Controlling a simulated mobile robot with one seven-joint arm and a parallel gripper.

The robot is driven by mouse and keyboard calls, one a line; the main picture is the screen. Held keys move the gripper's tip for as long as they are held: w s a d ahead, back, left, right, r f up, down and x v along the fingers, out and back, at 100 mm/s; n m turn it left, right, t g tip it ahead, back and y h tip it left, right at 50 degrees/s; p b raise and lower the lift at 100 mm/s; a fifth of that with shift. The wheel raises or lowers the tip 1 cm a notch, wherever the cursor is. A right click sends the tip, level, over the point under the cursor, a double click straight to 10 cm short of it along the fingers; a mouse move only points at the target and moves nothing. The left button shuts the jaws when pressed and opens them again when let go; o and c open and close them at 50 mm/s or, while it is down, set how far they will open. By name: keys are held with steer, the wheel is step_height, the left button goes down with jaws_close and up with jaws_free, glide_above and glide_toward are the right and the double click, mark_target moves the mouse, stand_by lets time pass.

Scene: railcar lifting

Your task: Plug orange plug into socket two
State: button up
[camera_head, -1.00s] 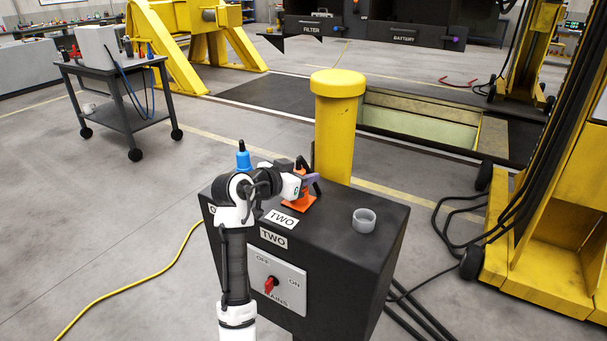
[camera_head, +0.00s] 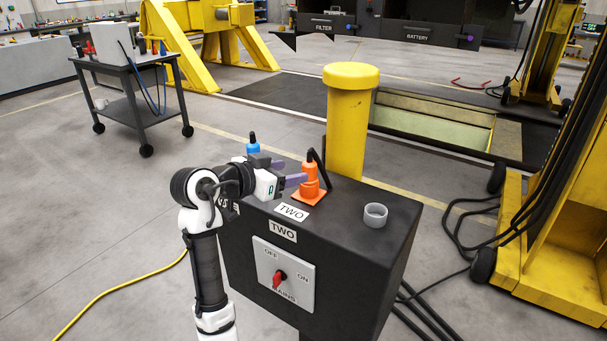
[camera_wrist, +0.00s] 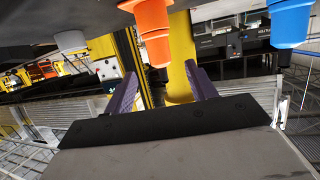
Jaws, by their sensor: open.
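The orange plug (camera_head: 309,175) stands upright at the orange square socket base (camera_head: 309,197), behind the label TWO (camera_head: 292,212) on the dark box. Its black cable end sticks up. It appears seated, but the joint is too small to check. My gripper (camera_head: 303,180) is open and empty, with its purple fingers level just left of the plug. In the wrist view, which is upside down, my open fingers (camera_wrist: 160,72) have no object gripped, and the orange plug (camera_wrist: 153,25) hangs in front of them near the top.
A blue plug (camera_head: 253,147) stands on the box behind my gripper. A grey round cup-like piece (camera_head: 375,215) sits at the box's right. A yellow post (camera_head: 347,125) rises close behind. The front panel has a red switch (camera_head: 279,278). A cart (camera_head: 138,100) stands far left.

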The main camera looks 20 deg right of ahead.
steer(key=shift+v, duration=2.15)
